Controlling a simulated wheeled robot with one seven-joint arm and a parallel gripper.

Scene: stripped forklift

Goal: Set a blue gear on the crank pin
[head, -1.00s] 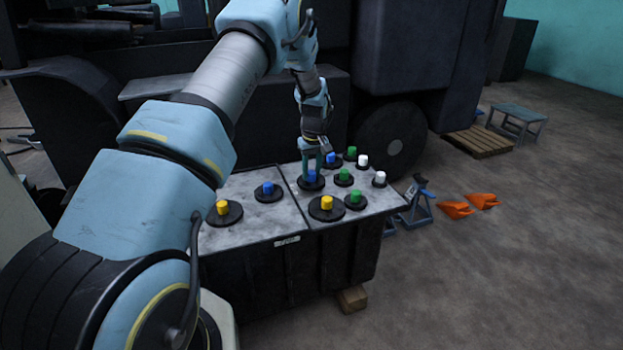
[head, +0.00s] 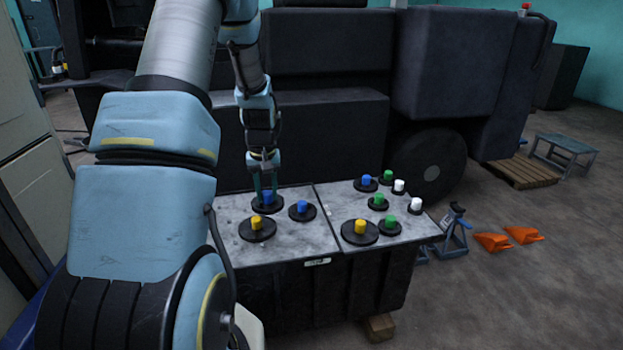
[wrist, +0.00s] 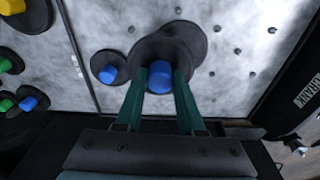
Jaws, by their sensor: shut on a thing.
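My gripper (head: 265,188) is shut on a blue gear (head: 268,201), a dark disc with a blue hub, over the left grey plate (head: 295,237). In the wrist view the green fingers stand on either side of its blue hub (wrist: 159,80). A dark round disc (wrist: 196,42) shows partly behind the held gear. I cannot tell whether the held gear touches it or the plate. A second blue gear (head: 302,210) sits just to the right; it also shows in the wrist view (wrist: 109,72). A third blue gear (head: 366,182) is on the right plate. I cannot make out the crank pin.
Yellow gears (head: 257,229) (head: 360,228) stand near the front edge. Green gears (head: 378,202) and white-hubbed pieces (head: 415,205) are on the right plate. Several small studs dot the left plate. The dark forklift body (head: 320,130) rises behind. Orange wedges (head: 493,242) lie on the floor.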

